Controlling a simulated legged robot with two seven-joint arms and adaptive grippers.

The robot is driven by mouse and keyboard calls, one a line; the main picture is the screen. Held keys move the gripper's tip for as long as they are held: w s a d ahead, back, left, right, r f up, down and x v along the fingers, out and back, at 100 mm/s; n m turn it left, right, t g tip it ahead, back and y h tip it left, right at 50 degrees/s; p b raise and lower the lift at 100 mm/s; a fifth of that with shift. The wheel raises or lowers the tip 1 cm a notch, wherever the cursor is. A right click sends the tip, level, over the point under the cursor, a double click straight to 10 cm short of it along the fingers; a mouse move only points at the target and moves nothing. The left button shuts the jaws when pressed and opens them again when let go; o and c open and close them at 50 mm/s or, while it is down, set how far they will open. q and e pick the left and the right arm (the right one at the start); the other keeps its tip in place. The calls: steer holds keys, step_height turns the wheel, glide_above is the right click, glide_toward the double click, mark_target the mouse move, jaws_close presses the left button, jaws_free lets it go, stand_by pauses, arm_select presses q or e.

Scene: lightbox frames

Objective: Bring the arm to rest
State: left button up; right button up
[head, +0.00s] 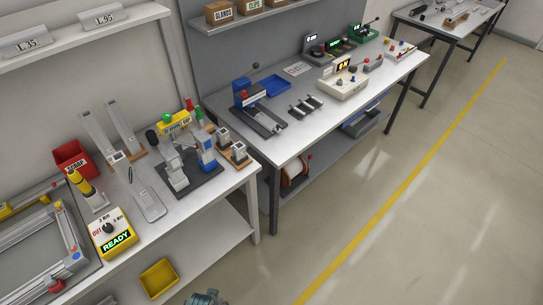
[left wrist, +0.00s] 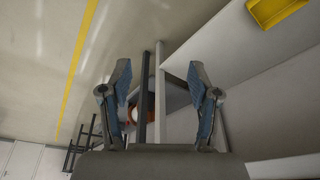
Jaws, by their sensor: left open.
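My left gripper (left wrist: 159,76) shows in the left wrist view with its two blue-padded fingers spread apart and nothing between them. Behind the fingers are bench legs and the floor. In the head view only a small grey-teal part (head: 206,298) shows at the bottom edge, probably mine; the fingers cannot be made out there. My right gripper is in neither view.
A near bench holds a frame, a yellow READY box (head: 112,240), a red scrap bin (head: 72,158) and fixtures. A yellow bin (head: 159,278) sits on its lower shelf, also in the wrist view (left wrist: 275,10). A second bench (head: 330,118) stands beyond. Floor (head: 420,220) at right is clear.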

arm_select(q)
steer(key=s+d+f+g, duration=0.1)
steer(key=s+f, duration=0.2)
steer(key=f, duration=0.7)
steer(key=s+f, duration=0.4)
steer(key=f, duration=0.7)
steer(key=s+a+f+g, duration=0.1)
steer(key=s+a+f, duration=0.2)
steer(key=s+f, duration=0.7)
steer(key=s, duration=0.4)
steer(key=shift+f, duration=0.25)
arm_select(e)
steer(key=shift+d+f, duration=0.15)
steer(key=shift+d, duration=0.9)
arm_select(q)
steer(key=shift+s+a, duration=0.1)
steer(key=shift+a, duration=0.1)
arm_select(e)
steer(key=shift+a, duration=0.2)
